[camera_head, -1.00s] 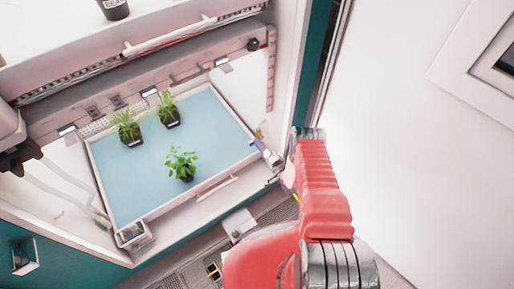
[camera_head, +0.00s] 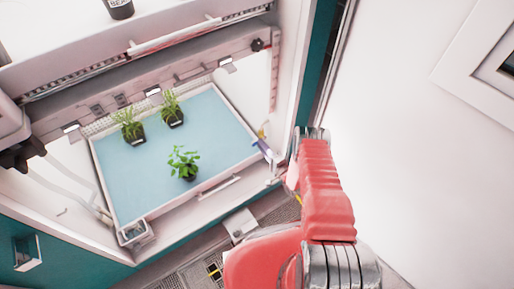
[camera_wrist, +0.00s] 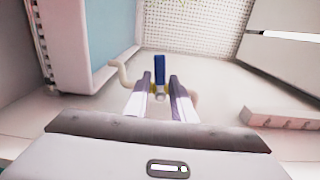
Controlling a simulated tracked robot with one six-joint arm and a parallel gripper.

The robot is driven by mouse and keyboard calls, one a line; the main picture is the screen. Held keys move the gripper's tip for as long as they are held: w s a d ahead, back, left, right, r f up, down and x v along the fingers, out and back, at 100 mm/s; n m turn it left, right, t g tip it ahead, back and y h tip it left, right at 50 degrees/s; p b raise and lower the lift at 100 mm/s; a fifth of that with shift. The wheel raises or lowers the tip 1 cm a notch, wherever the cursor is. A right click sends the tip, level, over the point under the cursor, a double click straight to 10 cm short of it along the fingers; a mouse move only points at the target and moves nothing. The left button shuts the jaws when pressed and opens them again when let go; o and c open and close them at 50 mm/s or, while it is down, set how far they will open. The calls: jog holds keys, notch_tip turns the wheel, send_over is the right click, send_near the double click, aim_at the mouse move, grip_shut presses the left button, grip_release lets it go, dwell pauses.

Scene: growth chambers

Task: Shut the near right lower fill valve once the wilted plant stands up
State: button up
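The fill valve with its upright blue handle (camera_wrist: 160,66) shows in the wrist view, with a bit of yellow at its base and a beige hose beside it. My gripper (camera_wrist: 160,80) has its two pale fingers apart, one on each side of the handle's lower part; I cannot tell if they touch it. In the head view my gripper (camera_head: 264,148) is at the tray's right front corner, by a small yellow part (camera_head: 261,132). The leafy plant (camera_head: 184,163) at the tray's front stands with its leaves spread. Two grassy plants (camera_head: 128,126) (camera_head: 171,109) stand upright behind it.
The plants stand in a blue-floored tray (camera_head: 222,140) inside the white chamber. A rail with clips (camera_head: 150,90) runs behind it. Hoses (camera_head: 70,190) lie at the left. The chamber's right wall (camera_head: 296,75) is close to my arm.

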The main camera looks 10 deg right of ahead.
jog(key=shift+w+r, duration=0.1)
jog(key=v, duration=1.3)
jog(key=shift+s, duration=0.4)
jog(key=shift+d, duration=0.1)
